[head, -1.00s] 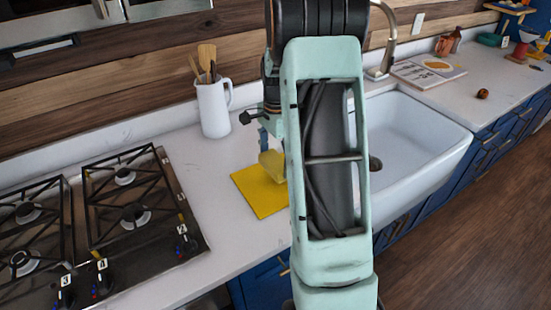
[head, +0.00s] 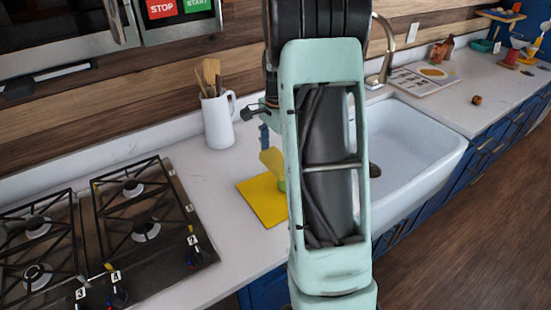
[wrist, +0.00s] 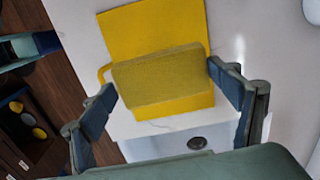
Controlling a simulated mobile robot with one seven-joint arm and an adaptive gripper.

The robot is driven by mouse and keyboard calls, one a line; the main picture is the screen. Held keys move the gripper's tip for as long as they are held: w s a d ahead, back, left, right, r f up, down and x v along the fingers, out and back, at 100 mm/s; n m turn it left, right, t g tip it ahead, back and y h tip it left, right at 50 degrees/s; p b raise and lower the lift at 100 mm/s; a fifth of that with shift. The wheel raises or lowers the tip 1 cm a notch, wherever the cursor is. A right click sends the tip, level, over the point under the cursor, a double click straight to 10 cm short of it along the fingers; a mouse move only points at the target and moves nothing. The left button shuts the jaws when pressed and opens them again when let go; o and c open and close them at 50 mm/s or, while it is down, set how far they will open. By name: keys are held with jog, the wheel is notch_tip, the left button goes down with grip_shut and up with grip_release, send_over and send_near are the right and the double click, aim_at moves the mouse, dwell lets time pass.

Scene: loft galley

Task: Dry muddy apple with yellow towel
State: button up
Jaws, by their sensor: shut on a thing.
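My gripper (wrist: 170,85) is shut on a yellow block (wrist: 158,78) with a textured face, held between the two fingers. In the head view the yellow block (head: 272,160) is above the flat yellow towel (head: 262,200), partly hidden behind my arm. The towel (wrist: 150,28) lies on the white counter left of the sink. A small green patch (head: 281,186) shows under the block; I cannot tell what it is. A small brown round thing (head: 476,100), perhaps the muddy apple, sits on the counter right of the sink, apart from my gripper.
A white sink (head: 415,150) lies right of the towel. A white jug (head: 217,118) with wooden utensils stands behind it. A black gas stove (head: 110,235) is on the left. Counter between stove and towel is clear.

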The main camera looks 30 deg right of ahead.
jog(key=shift+r+p, duration=0.45)
jog(key=shift+r, duration=0.55)
jog(key=shift+r, duration=0.1)
